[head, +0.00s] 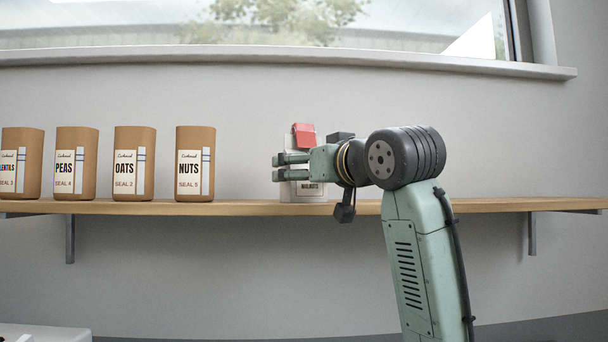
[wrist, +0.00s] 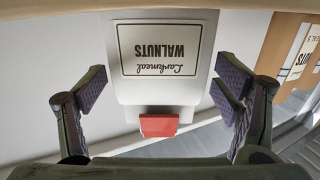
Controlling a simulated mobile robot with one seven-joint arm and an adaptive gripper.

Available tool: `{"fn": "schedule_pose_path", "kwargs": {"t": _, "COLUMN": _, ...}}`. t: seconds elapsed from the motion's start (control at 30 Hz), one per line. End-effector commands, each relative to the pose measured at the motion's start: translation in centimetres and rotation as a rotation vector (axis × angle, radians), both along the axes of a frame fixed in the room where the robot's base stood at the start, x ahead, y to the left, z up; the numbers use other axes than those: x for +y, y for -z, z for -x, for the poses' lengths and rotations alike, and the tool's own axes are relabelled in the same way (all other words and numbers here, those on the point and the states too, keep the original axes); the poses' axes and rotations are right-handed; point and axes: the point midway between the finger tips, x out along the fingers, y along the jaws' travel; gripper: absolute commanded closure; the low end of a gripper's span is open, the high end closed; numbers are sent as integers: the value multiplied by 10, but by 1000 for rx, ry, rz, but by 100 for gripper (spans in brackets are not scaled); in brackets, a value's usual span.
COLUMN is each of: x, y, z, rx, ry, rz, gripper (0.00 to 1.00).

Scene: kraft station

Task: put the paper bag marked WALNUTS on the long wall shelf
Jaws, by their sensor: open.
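The WALNUTS bag (head: 303,194) is pale grey-white with a red clip on its folded top. In the head view it stands upright on the long wall shelf (head: 240,208), partly hidden behind my gripper (head: 281,167). In the wrist view the bag (wrist: 163,88) appears upside down with its label facing the camera. My gripper also shows in the wrist view (wrist: 163,92). It is open, with one finger on each side of the bag and a visible gap at both sides. The bag's base meets the wooden shelf at the top of that view.
Several brown containers stand left of the bag, with the NUTS one (head: 195,164) nearest and a free gap between. The shelf right of my arm looks clear. A window sill (head: 300,56) runs above, and brackets (head: 70,240) support the shelf.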

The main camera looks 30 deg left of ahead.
Motion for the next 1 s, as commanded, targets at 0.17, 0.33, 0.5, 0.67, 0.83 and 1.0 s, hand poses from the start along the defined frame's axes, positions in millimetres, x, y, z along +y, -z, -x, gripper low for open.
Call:
{"fn": "schedule_pose_path", "kwargs": {"t": 0.17, "x": -35, "y": 4, "z": 20, "rx": -3, "ry": 2, "rz": -4, "gripper": 17}}
{"fn": "schedule_pose_path", "kwargs": {"t": 0.33, "x": -65, "y": 3, "z": 38, "rx": -4, "ry": 1, "rz": -2, "gripper": 17}}
{"fn": "schedule_pose_path", "kwargs": {"t": 0.5, "x": -84, "y": 2, "z": 50, "rx": -2, "ry": 1, "rz": -1, "gripper": 17}}
{"fn": "schedule_pose_path", "kwargs": {"t": 0.67, "x": -91, "y": 1, "z": 54, "rx": -1, "ry": 0, "rz": -2, "gripper": 17}}
{"fn": "schedule_pose_path", "kwargs": {"t": 0.83, "x": -91, "y": 0, "z": 54, "rx": -1, "ry": 0, "rz": -1, "gripper": 17}}
{"fn": "schedule_pose_path", "kwargs": {"t": 1.0, "x": -91, "y": 0, "z": 54, "rx": -1, "ry": 0, "rz": -1, "gripper": 17}}
